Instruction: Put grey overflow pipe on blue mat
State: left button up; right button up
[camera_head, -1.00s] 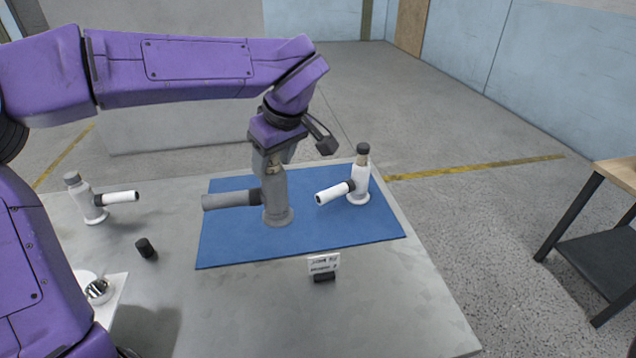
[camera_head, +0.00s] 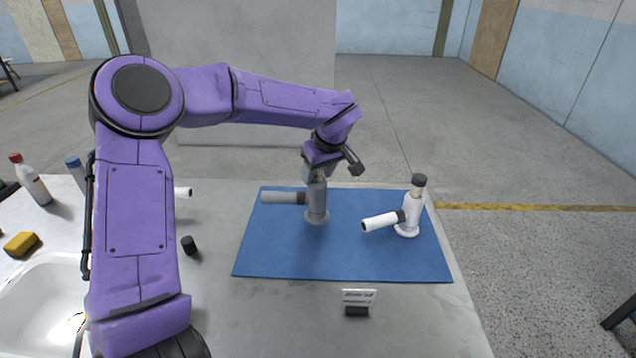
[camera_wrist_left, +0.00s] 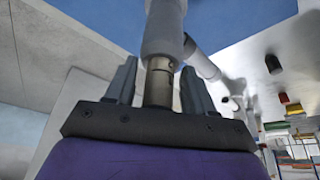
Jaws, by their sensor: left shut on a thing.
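The grey overflow pipe (camera_head: 316,205) stands upright with its side tube (camera_head: 283,198) pointing left. Its round foot is over the back middle of the blue mat (camera_head: 350,255); I cannot tell whether it touches. My left gripper (camera_head: 318,174) is shut on the pipe's top from above. In the left wrist view, the fingers (camera_wrist_left: 158,85) stand on both sides of the pipe's metal neck, with the grey body (camera_wrist_left: 163,32) beyond. The right gripper is in no view.
A white overflow pipe (camera_head: 408,215) with a dark cap stands at the mat's right. A small sign (camera_head: 358,301) stands in front of the mat. A black cap (camera_head: 189,245), a sink (camera_head: 40,305), a yellow sponge (camera_head: 20,244) and a bottle (camera_head: 30,180) are left.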

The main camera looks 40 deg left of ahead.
aim_at(317, 183)
pick_arm(q)
jog(key=x, duration=0.3)
jog(key=shift+d+f, duration=0.15)
jog(key=shift+f, duration=0.25)
jog(key=shift+w+f, duration=0.1)
jog(key=shift+f, duration=0.2)
jog(key=o, duration=1.5)
jog(key=shift+f, duration=0.15)
jog(key=shift+c, duration=0.2)
jog(key=v, duration=1.2)
jog(key=shift+r, duration=0.2)
